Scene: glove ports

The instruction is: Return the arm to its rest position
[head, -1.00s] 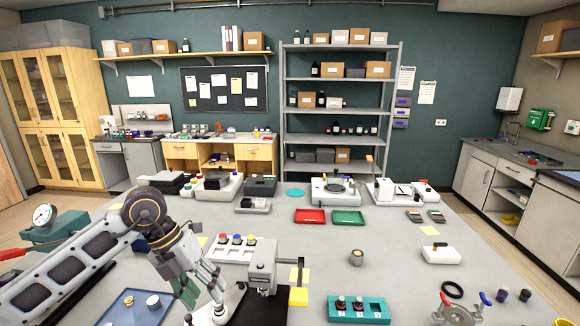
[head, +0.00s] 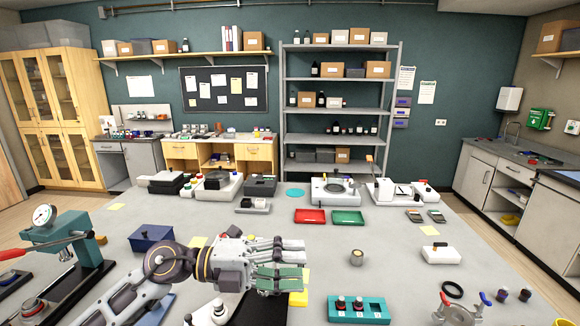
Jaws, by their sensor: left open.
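My left arm comes in from the lower left in the head view. Its gripper (head: 292,264) is open and points to the right, above the table's near middle. Nothing shows between its fingers. The gripper and wrist hide most of a grey device and a row of coloured buttons behind and below them. Part of a yellow block (head: 299,298) shows just below the fingers. My right gripper does not show.
A teal rack (head: 358,311) with dark-capped bottles stands right of the gripper. A green press (head: 75,248) with a red lever stands at left, beside a dark blue box (head: 151,237). Red (head: 310,216) and green (head: 347,217) trays lie farther back.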

